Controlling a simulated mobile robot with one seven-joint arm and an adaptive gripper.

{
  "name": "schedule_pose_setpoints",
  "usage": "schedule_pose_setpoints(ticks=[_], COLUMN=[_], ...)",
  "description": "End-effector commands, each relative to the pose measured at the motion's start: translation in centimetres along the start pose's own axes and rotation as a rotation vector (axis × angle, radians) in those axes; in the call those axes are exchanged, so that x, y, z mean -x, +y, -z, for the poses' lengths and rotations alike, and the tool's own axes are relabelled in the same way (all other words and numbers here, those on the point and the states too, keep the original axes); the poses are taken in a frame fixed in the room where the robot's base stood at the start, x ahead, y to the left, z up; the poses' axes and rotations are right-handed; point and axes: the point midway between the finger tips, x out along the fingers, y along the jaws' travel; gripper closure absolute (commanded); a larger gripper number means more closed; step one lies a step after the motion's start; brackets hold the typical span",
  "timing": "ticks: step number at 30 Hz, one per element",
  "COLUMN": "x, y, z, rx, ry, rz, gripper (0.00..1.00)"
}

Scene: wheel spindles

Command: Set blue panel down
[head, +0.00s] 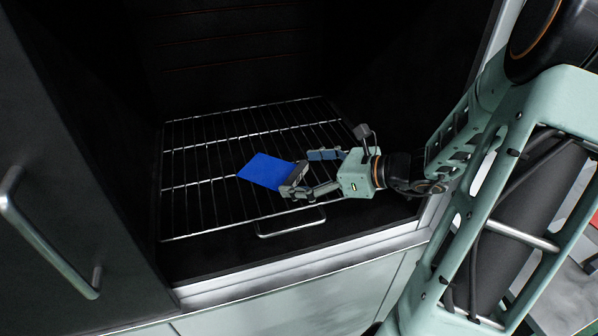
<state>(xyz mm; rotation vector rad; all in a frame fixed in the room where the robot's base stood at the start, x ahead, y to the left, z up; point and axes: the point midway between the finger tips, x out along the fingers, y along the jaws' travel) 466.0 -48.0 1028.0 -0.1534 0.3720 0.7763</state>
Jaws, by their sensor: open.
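The blue panel (265,171) is a flat, bright blue piece on the wire rack (195,203) inside a dark cabinet, near the middle of the rack. It appears to lie flat on the wires. My gripper (306,172) is open just to the right of the panel, its fingers spread and pointing left. The nearer finger is at the panel's right edge and hides a little of it; I cannot tell whether they touch. My arm reaches in from the right.
The rack has a wire handle (290,228) at its front edge. The cabinet's pale front sill (300,262) runs below it. A dark door with a metal handle (48,235) stands open at the left. Bare rack lies left of and behind the panel.

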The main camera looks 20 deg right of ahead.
Motion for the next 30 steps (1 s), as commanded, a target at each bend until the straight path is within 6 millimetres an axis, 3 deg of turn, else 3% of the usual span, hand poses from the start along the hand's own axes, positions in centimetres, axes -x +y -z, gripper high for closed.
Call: schedule_pose_setpoints(ticks=[9, 15, 21, 30], x=[6.8, 10.1, 11.4, 11.4], y=[-0.1, -0.1, 0.0, 0.0], z=[0.0, 0.0, 0.1, 0.1], rx=[0.001, 0.001, 0.000, 0.000], ry=[0.002, 0.002, 0.001, 0.001], rz=[0.007, 0.004, 0.002, 0.001], gripper=[0.11, 0.11, 0.11, 0.11])
